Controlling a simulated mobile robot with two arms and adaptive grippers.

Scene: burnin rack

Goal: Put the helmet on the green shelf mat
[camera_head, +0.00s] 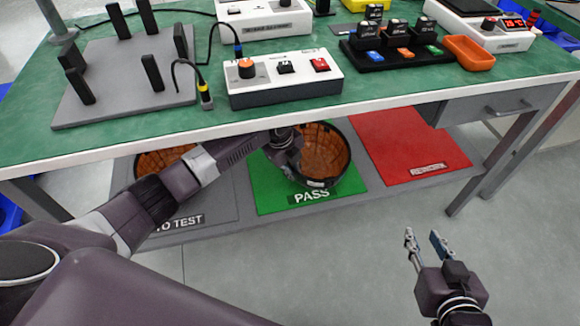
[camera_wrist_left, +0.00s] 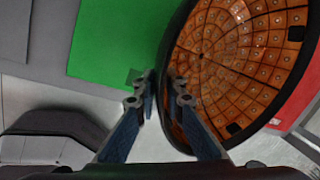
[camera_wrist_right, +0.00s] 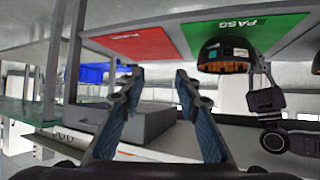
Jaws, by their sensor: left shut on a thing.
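A black helmet with an orange padded inside (camera_head: 325,150) is over the green PASS mat (camera_head: 268,198) on the lower shelf, its opening facing up. It also shows in the left wrist view (camera_wrist_left: 240,60) and, dome towards the mat, in the right wrist view (camera_wrist_right: 222,50). My left gripper (camera_wrist_left: 163,88) is shut on the helmet's rim at its left side. Whether the helmet touches the mat cannot be told. My right gripper (camera_head: 424,240) is open and empty in front of the shelf, right of the helmet; its spread fingers show in the right wrist view (camera_wrist_right: 158,80).
Another orange-lined helmet (camera_head: 160,158) is on the grey TO TEST mat (camera_head: 215,207), partly behind my left arm. A red mat (camera_head: 405,145) lies bare at right. The green bench top (camera_head: 390,84) with its devices overhangs the shelf. A table leg (camera_head: 500,165) stands at right.

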